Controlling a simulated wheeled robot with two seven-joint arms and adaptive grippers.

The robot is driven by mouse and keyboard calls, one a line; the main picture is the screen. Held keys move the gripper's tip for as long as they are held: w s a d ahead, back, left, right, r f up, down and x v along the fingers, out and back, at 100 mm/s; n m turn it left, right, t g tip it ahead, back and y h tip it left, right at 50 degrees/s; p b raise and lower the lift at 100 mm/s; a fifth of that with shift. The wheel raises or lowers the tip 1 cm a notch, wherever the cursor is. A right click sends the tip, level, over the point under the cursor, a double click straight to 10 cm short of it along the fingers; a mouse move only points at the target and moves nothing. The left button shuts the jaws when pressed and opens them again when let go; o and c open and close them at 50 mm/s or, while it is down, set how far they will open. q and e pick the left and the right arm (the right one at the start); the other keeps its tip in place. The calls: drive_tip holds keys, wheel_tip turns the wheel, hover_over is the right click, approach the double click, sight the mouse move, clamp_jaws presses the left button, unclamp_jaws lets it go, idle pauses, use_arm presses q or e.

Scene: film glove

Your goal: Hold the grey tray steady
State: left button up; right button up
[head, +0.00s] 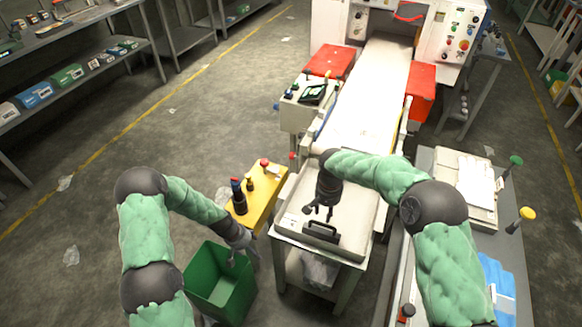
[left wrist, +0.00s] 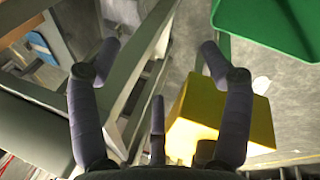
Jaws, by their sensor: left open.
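The grey tray (head: 350,216) lies flat on a light metal stand at the near end of the conveyor. A black handled piece (head: 322,232) sits on it towards its near side. My right gripper (head: 319,212) points down over the tray, just behind the black piece, with its fingers apart and nothing seen between them. I cannot tell whether its fingertips touch the tray. My left gripper (head: 243,258) hangs over the green bin's right edge, left of the stand. In the left wrist view its fingers (left wrist: 158,58) are wide apart and empty. The tray is not recognisable there.
The green bin (head: 204,288) stands open on the floor, also in the left wrist view (left wrist: 268,22). A yellow cart (head: 262,196) with small tools is between bin and conveyor (head: 372,90). A grey side bench (head: 440,180) with papers and blue cloth stands right.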

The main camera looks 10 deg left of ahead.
use_arm(q)
drive_tip(key=w+a+r+n, duration=0.1)
drive_tip(key=w+a+r, duration=0.45)
drive_tip(key=a, duration=0.25)
drive_tip(key=w+a+r, duration=0.4)
drive_tip(key=w+a, duration=0.3)
drive_tip(key=a, duration=0.1)
drive_tip(key=w+d+r+m+y, duration=0.15)
drive_tip(key=w+r, duration=0.25)
drive_tip(key=r, duration=0.4)
drive_tip(key=w+r+m+t+y, duration=0.1)
drive_tip(key=w+r+m, duration=0.1)
drive_tip(key=w+r, duration=0.35)
drive_tip(key=w+r+m+y, duration=0.1)
drive_tip(key=w+r+y, duration=0.15)
drive_tip(key=r, duration=0.75)
drive_tip(key=m+g+h, duration=0.1)
drive_tip(key=m+g, duration=0.1)
drive_tip(key=m, duration=0.2)
hover_over(290, 187)
wheel_tip(290, 187, down, 12)
wheel_tip(290, 187, down, 11)
drive_tip(key=shift+w+f, duration=0.1)
drive_tip(key=shift+w, duration=0.05)
